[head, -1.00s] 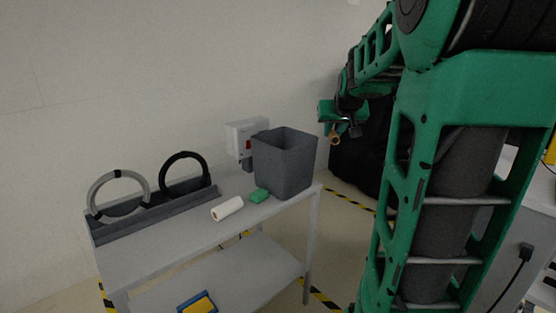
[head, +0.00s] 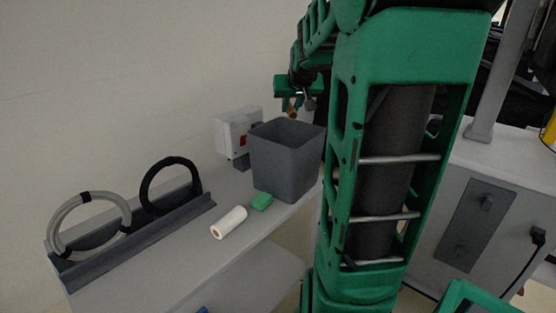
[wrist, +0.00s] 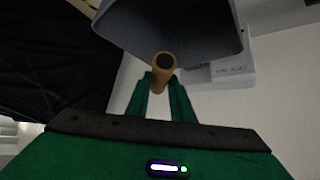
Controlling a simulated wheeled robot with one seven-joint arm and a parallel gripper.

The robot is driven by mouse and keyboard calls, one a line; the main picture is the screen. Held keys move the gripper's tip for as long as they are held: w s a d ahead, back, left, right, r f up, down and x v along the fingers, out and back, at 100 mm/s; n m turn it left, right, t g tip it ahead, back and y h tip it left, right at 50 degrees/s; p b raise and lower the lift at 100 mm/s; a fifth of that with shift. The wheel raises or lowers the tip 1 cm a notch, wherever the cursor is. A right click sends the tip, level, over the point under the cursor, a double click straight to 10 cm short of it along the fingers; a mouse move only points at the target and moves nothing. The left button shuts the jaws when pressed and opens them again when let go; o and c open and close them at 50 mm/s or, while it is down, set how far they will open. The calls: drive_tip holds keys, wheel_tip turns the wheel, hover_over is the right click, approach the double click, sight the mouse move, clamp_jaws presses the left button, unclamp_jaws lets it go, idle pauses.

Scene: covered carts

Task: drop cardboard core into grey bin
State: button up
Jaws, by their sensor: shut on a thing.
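The cardboard core (wrist: 160,75) is a short brown tube with a dark open end. My gripper (wrist: 162,92) is shut on it, with the green fingers on either side in the wrist view. In the head view my gripper (head: 293,106) shows small, just above the far rim area of the grey bin, with the core (head: 291,112) below it. The grey bin (head: 285,165) is a tall open square tub standing on the cart. Its grey wall also shows in the wrist view (wrist: 185,35), close beyond the core. The inside bottom of the bin is hidden.
On the cart top (head: 165,252) lie a white roll (head: 229,223) and a green block (head: 262,202) in front of the bin. A white box (head: 236,130) is behind it. A light ring (head: 65,215) and a black ring (head: 150,180) stand in a rack at left.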

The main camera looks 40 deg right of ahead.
drive_tip(key=shift+s+d+f, duration=0.1)
drive_tip(key=shift+d+f, duration=0.05)
drive_tip(key=shift+f, duration=1.35)
drive_tip(key=shift+s+d+f, duration=0.1)
drive_tip(key=shift+f, duration=1.35)
drive_tip(key=o, duration=1.1)
drive_tip(key=shift+r, duration=0.1)
drive_tip(key=v, duration=1)
drive_tip(key=shift+a+r, duration=0.2)
drive_tip(key=shift+a, duration=0.05)
drive_tip(key=s+a+f+g+y, duration=0.2)
drive_tip(key=s+a+f, duration=0.3)
drive_tip(key=s+a, duration=0.1)
drive_tip(key=s+a+f+g+y, duration=0.2)
drive_tip(key=s+a+f+g, duration=0.1)
drive_tip(key=s+a+f, duration=0.3)
drive_tip(key=s+a+f+n+g+y, duration=0.1)
drive_tip(key=s+a+f+g, duration=0.1)
drive_tip(key=s+a+f, duration=0.4)
drive_tip(key=shift+s+a+g+y, duration=0.2)
drive_tip(key=shift+s, duration=0.4)
drive_tip(key=shift+s+a+g+y, duration=0.2)
drive_tip(key=shift+s, duration=0.4)
